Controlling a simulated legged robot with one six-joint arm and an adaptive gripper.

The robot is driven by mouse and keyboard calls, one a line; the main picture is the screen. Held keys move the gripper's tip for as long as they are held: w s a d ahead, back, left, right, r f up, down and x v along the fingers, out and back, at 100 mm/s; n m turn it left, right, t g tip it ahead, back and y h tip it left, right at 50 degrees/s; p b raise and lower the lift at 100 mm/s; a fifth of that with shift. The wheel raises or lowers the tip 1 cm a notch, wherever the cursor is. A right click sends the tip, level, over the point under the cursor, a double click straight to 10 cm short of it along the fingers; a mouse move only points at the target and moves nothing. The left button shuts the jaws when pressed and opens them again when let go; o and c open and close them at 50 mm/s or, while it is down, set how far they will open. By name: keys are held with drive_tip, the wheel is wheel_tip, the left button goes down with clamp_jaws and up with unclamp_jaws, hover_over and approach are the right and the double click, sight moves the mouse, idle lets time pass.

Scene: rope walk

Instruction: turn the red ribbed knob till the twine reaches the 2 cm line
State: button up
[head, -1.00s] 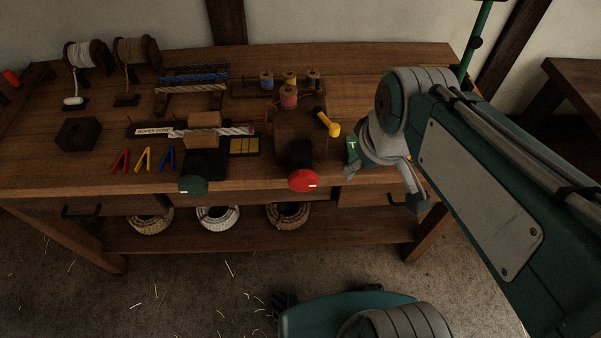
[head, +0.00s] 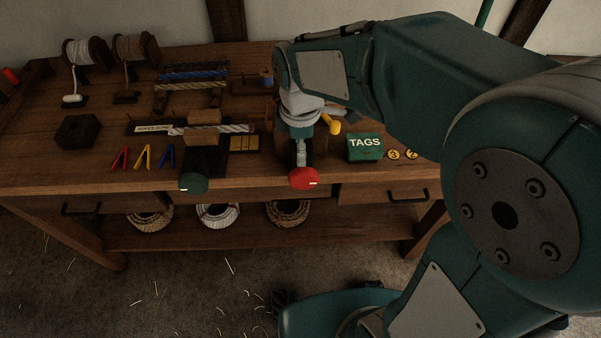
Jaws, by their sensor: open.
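The red knob (head: 303,179) sits at the bench's front edge, right of the middle, with a small pale mark low on its face. Its ribs are too small to make out. My gripper (head: 301,160) points down just behind and above the knob. It is open, and I cannot tell whether a finger touches the knob. My wrist and arm cover most of the device behind the knob, so the twine and the 2 cm line are hidden.
A green knob (head: 193,182) is left of the red one. A yellow handle (head: 331,124) stands close right of my wrist. A green TAGS box (head: 364,147) and yellow tags (head: 394,154) lie further right. Red, yellow and blue clips (head: 143,158) lie left.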

sight(301, 170)
wheel_tip(301, 170, down, 10)
drive_tip(key=shift+f, duration=0.25)
drive_tip(key=shift+c, duration=0.3)
clamp_jaws()
